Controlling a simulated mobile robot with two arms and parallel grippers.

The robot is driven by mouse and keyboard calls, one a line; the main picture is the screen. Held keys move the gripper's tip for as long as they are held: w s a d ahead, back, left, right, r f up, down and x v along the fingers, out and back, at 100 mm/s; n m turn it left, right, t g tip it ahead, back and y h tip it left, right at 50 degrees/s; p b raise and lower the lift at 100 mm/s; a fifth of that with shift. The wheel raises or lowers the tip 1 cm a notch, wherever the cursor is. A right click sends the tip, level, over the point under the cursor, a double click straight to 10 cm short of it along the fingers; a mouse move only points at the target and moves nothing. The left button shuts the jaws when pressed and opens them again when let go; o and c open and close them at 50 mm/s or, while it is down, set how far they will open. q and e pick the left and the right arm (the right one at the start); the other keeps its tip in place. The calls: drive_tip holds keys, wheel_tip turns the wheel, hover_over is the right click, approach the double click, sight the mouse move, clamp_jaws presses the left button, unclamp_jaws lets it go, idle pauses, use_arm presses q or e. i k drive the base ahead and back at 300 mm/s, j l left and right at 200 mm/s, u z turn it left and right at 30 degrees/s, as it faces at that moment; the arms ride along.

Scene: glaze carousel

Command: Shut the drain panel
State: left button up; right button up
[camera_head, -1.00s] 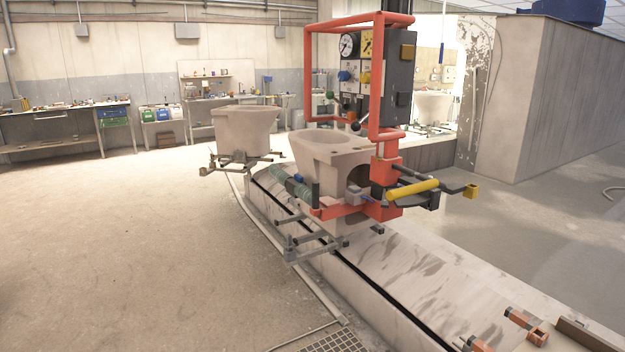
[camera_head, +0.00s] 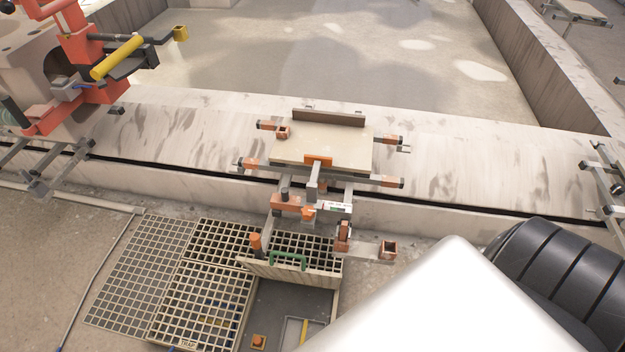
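The drain panel (camera_head: 292,272) is a pale grid panel with a green handle (camera_head: 288,258) on its near edge, in the lower middle of the head view. It appears raised, with its near edge facing me. In front of it is an open drain pit (camera_head: 268,304) with a dark floor, partly hidden by a white surface at the lower right. An orange-topped post (camera_head: 256,243) stands at the panel's left end. Neither of my grippers is in view.
Flat grates (camera_head: 203,290) lie left of the pit. A carriage with a flat plate (camera_head: 320,145) and orange clamps sits on the rail behind, its bracket (camera_head: 345,236) reaching over the panel. An orange frame with a yellow handle (camera_head: 117,57) stands at upper left. Concrete floor (camera_head: 60,238) is clear at left.

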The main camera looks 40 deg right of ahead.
sight(302, 275)
drive_tip(key=z, duration=0.8)
drive_tip(key=l+u, duration=0.45)
drive_tip(key=k+j, duration=0.05)
drive_tip(key=j, duration=0.1)
